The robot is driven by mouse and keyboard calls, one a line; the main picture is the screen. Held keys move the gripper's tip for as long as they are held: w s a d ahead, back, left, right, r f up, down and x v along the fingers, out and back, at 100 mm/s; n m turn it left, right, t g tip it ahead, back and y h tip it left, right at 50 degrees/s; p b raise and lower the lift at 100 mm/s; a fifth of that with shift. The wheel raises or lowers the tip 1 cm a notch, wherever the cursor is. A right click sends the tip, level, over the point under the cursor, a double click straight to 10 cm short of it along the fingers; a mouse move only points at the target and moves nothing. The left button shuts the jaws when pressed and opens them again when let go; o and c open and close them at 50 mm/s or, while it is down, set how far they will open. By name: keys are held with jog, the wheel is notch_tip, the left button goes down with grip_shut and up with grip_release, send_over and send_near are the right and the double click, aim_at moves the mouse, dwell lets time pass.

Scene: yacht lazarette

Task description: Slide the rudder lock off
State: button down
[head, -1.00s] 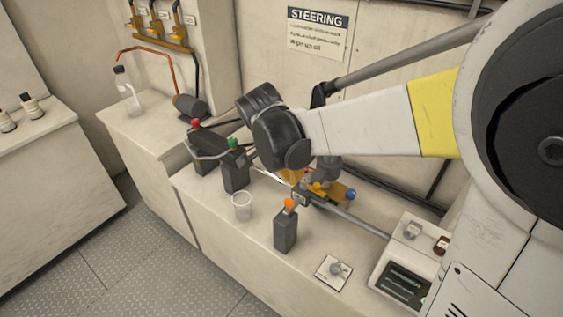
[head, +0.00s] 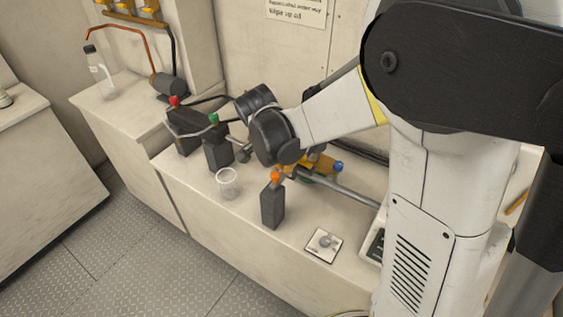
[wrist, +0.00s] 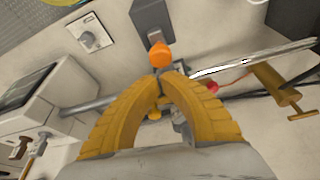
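My gripper (wrist: 165,74) has yellow fingers that curve together in the wrist view, their tips very near each other. I cannot tell whether they touch or grip something. A grey rod (wrist: 85,104) runs in from the left behind the fingers; it also shows in the head view (head: 355,194). Small grey and yellow parts show on it between and beside the fingers. A small red part (wrist: 212,87) lies just right of the tips. I cannot tell which part is the rudder lock. In the head view my wrist hides part of this fitting.
A switch plate (head: 323,244) lies front right.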

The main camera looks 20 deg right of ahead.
aim_at(278, 173)
dwell(0.3)
jog(key=s+a, duration=0.2)
jog(key=a, duration=0.1)
jog(key=shift+s, duration=0.1)
jog(key=shift+d, duration=0.1)
jog(key=shift+r, duration=0.1)
